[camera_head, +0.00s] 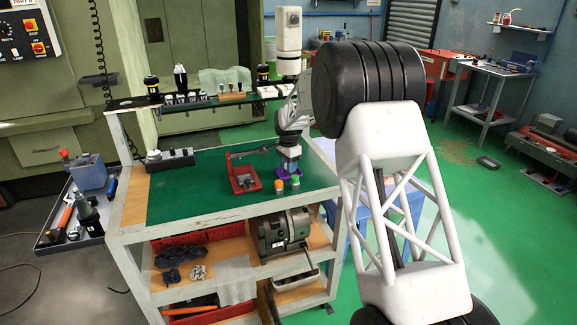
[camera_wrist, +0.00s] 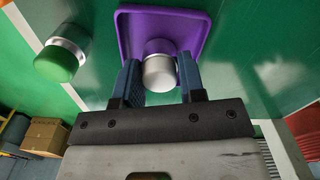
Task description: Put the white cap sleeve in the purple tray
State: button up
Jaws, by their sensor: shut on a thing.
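The white cap sleeve (camera_wrist: 159,74) is between the two blue fingers of my gripper (camera_wrist: 158,66) in the wrist view, with a shiny band that reflects purple. My gripper is shut on it. The purple tray (camera_wrist: 203,32) lies behind the sleeve, and the sleeve overlaps the tray's area in this view. I cannot tell whether the sleeve touches the tray floor. In the head view my gripper (camera_head: 288,164) is low over the purple tray (camera_head: 283,173), and the sleeve is too small to make out.
A green-capped sleeve (camera_wrist: 58,63) stands left of the tray in the wrist view. In the head view the green one (camera_head: 295,182) and an orange one (camera_head: 279,186) stand at the tray's near side. A red bin (camera_head: 244,180) is to the left. The green top (camera_head: 185,195) is clear further left.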

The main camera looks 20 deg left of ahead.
jog(key=shift+f, duration=0.1)
jog(key=o, duration=1)
notch_tip(320, 180, up, 12)
dwell(0.5)
dwell(0.9)
